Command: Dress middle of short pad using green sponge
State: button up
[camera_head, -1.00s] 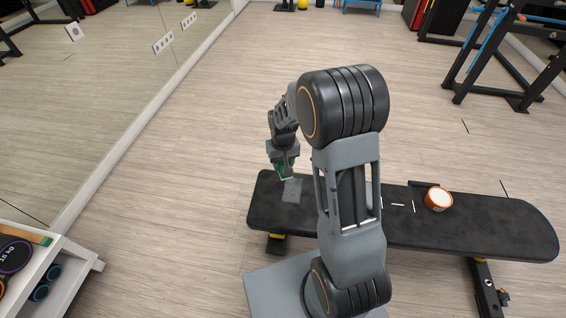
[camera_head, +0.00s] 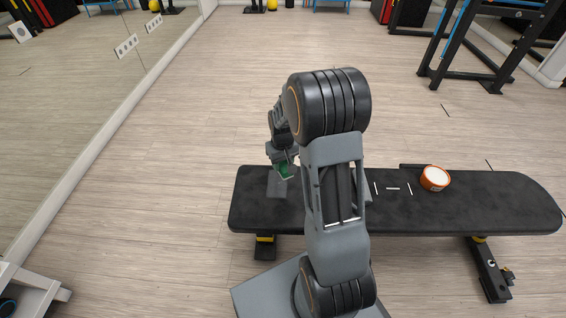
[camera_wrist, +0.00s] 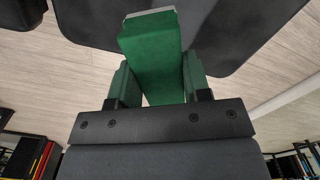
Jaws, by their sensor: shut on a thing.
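The green sponge (camera_wrist: 150,60) is held in my gripper (camera_head: 284,172) and fills the middle of the wrist view, with a pale strip along its far end. My gripper is shut on it. In the head view only a little green shows at the gripper, over the left part of the black bench. The short pad (camera_head: 250,200) seems to be this left part; its right side is hidden behind my arm. A lighter grey patch (camera_head: 277,188) lies on it, just below the gripper. I cannot tell whether the sponge touches the pad.
An orange tub with a white top (camera_head: 434,178) stands on the long right part of the bench (camera_head: 480,210). White line marks (camera_head: 392,188) lie left of it. A mirror wall runs along the left, a black rack (camera_head: 470,60) stands at upper right. Open floor surrounds the bench.

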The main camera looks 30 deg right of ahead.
jog(key=shift+f+b, duration=1.4)
jog(key=shift+f, duration=1.05)
jog(key=o, duration=0.4)
jog(key=shift+c, duration=0.2)
jog(key=c, duration=0.4)
jog(key=shift+o, duration=0.2)
